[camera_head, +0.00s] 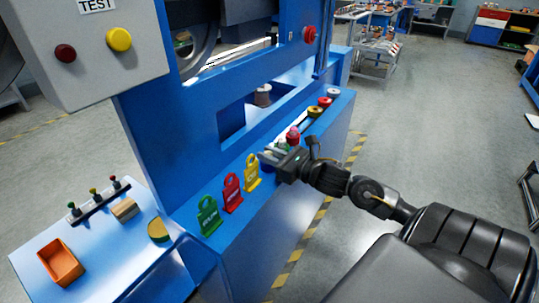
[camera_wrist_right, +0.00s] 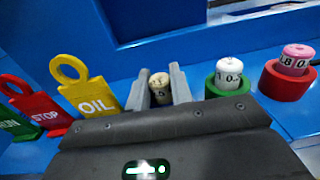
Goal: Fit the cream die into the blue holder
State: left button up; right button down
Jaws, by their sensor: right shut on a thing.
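My right gripper (camera_head: 270,156) is over the blue ledge of the machine. In the right wrist view its two grey fingers (camera_wrist_right: 160,84) are shut on the cream die (camera_wrist_right: 159,90), a small cylinder with dark marks on its top and side. The die's lower end is hidden behind the gripper body. I cannot tell whether the die touches anything below. My left gripper is not in view.
Right of the die stand a green holder (camera_wrist_right: 211,88) with a white die (camera_wrist_right: 229,70) and a red holder (camera_wrist_right: 286,83) with a pink die (camera_wrist_right: 296,60). Left are yellow OIL (camera_wrist_right: 90,95), red STOP (camera_wrist_right: 45,115) and green (camera_head: 208,216) tags. The blue machine wall rises behind.

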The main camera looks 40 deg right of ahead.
jog(key=c, duration=1.5)
grip_release()
jog(key=shift+f, duration=0.45)
jog(key=o, duration=0.3)
jog(key=shift+r, duration=0.1)
jog(key=shift+o, duration=0.2)
jog(key=v, duration=1)
jog(key=shift+s+p, duration=0.3)
jog(key=shift+s, duration=0.1)
jog(key=shift+d+r, duration=0.1)
jog(key=shift+r, duration=0.05)
